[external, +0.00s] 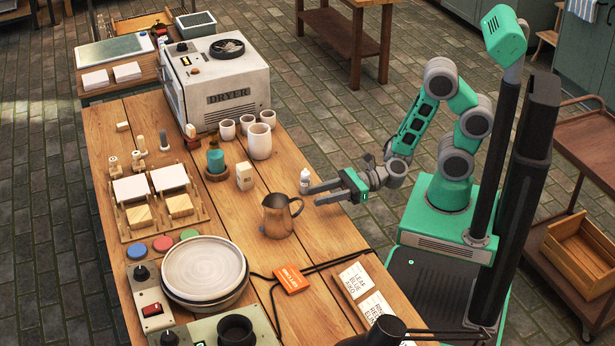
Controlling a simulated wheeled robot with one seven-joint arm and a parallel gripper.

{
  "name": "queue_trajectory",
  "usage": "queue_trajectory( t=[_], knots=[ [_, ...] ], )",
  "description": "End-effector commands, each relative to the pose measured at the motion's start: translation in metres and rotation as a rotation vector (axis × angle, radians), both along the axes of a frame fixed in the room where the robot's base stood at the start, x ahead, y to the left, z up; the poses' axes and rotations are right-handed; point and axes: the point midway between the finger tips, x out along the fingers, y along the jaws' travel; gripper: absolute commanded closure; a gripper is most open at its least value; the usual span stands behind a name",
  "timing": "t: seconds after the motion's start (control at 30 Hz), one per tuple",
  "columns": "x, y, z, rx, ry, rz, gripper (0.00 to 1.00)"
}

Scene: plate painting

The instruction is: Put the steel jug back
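The steel jug (277,216) stands upright on the wooden table, right of the pale round plate, with its handle toward the right. It looks brownish and metallic. My gripper (307,190) reaches in from the right, above the table, a little right of and beyond the jug. Its two fingers are spread apart and point left. A small white bottle (305,181) shows at the fingertips; I cannot tell whether it stands between them or just behind. The jug appears apart from the fingers.
A pale plate (203,268) sits left of the jug. A cream block (245,176), white cups (260,141) and a dryer (217,82) stand behind. Lettered cards (355,281) lie at the right edge. Bare wood surrounds the jug.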

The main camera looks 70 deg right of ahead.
Motion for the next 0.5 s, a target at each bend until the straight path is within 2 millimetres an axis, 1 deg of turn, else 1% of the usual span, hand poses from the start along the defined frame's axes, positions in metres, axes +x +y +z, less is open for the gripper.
queue_trajectory(
  t=[0.03,0.1,0.2,0.33,0.5],
  knots=[
    [-0.008,-0.013,-0.004,-0.001,0.002,-0.010,0.64],
    [-0.021,-0.024,-0.003,0.001,-0.001,-0.010,0.64],
    [-0.030,-0.034,-0.001,-0.001,0.002,-0.007,0.64],
    [-0.038,-0.040,-0.001,0.000,0.001,-0.003,0.64],
    [-0.041,-0.040,0.000,0.000,0.000,0.000,0.64]
  ],
)
